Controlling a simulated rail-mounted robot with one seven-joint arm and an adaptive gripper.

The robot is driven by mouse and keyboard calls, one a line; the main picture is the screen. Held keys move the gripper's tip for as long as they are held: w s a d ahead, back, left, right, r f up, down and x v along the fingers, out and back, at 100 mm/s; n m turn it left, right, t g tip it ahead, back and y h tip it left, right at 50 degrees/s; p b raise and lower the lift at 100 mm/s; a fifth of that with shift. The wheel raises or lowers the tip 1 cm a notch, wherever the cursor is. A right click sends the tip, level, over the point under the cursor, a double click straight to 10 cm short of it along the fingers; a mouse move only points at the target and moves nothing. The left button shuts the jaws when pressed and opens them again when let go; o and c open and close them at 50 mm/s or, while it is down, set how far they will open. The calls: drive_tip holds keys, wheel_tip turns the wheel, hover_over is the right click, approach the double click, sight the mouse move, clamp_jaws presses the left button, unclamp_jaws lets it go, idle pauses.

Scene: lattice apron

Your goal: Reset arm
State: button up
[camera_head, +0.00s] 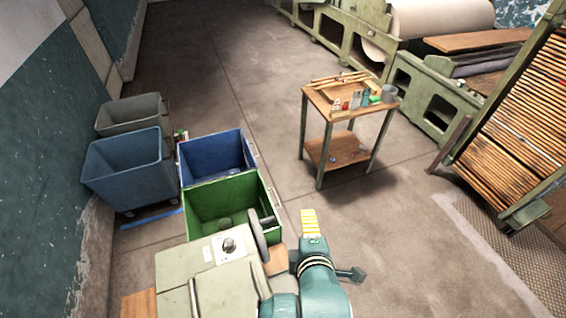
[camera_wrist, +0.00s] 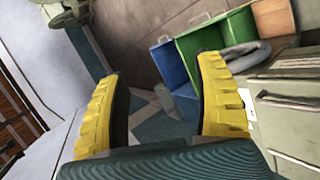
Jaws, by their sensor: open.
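My gripper (camera_wrist: 160,110) shows in the wrist view as two yellow ribbed fingers standing well apart, with nothing between them. In the head view part of my gripper (camera_head: 308,222) shows as a yellow ribbed piece at the end of my teal arm, at the bottom centre. It is to the right of the green bin (camera_head: 233,205). No object is seen held in it.
A blue bin (camera_head: 218,153) stands behind the green bin; blue-grey (camera_head: 125,162) and grey (camera_head: 133,113) carts stand left. A wooden table (camera_head: 352,112) with small items stands right of centre. Green machinery (camera_head: 436,108) lines the right. Floor between bins and table is clear.

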wheel_tip(320, 180, up, 15)
drive_tip(key=w+m+t, duration=0.1)
drive_tip(key=m+t, duration=0.3)
drive_tip(key=s+r+m+t, duration=0.3)
drive_tip(key=s+r+m, duration=0.1)
drive_tip(key=r+m, duration=0.3)
drive_tip(key=s+r+m+t, duration=0.4)
drive_tip(key=r+m, duration=0.3)
drive_tip(key=r, duration=0.5)
drive_tip(key=shift+s+d+r+h, duration=0.15)
drive_tip(key=shift+s+r+h, duration=0.05)
drive_tip(key=shift+r+h, duration=0.1)
